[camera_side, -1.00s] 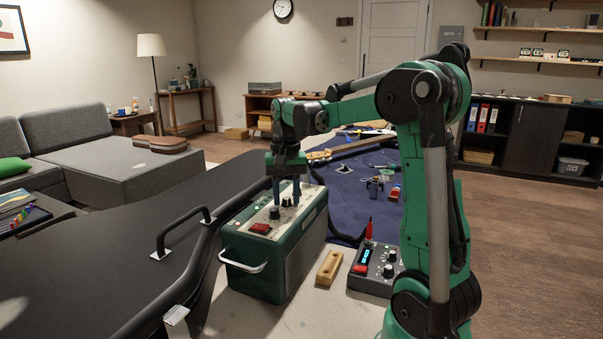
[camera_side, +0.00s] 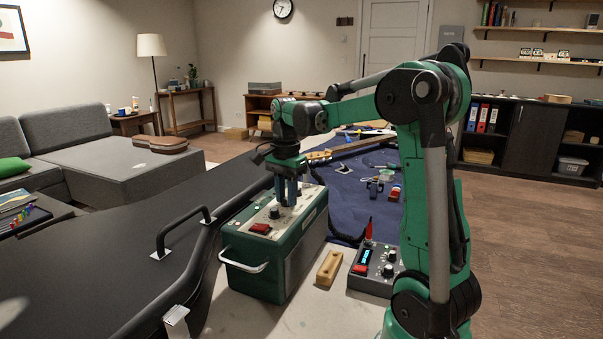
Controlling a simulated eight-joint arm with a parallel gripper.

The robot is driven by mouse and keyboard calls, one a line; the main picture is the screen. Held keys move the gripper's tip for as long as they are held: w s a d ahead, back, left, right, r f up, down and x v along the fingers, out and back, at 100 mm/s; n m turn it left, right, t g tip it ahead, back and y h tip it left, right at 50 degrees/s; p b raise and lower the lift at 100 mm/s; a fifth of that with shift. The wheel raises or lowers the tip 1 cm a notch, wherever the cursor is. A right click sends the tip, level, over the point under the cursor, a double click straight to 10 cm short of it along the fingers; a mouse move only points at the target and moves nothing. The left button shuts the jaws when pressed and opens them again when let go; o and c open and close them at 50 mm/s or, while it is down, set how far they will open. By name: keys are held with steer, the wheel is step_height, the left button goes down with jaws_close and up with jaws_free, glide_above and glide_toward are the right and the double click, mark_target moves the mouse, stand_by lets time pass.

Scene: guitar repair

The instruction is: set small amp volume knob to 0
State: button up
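The small amp (camera_side: 262,262) is a green box with a pale top panel, standing on the light worktop. Its panel carries a red switch (camera_side: 260,229) near the front and a dark knob (camera_side: 274,212) behind it. My gripper (camera_side: 287,203) points down over the panel, behind and to the right of that knob. Its two blue-grey fingers reach the panel area where other dark knobs stood in view before. The fingers hide those knobs now, and whether they touch or grip one is unclear. I cannot read any knob's setting or label.
A wooden block (camera_side: 328,268) and a grey device with a lit display and knobs (camera_side: 376,268) stand right of the amp. A dark case with a raised handle (camera_side: 184,232) lies to the left. A blue mat (camera_side: 350,205) with small tools lies behind.

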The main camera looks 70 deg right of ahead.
jaws_close()
steer(key=n, duration=0.4)
steer(key=shift+o, duration=1.5)
jaws_free()
steer(key=shift+r, duration=3.5)
steer(key=shift+r, duration=0.1)
step_height(320, 180, up, 6)
steer(key=shift+f, duration=0.1)
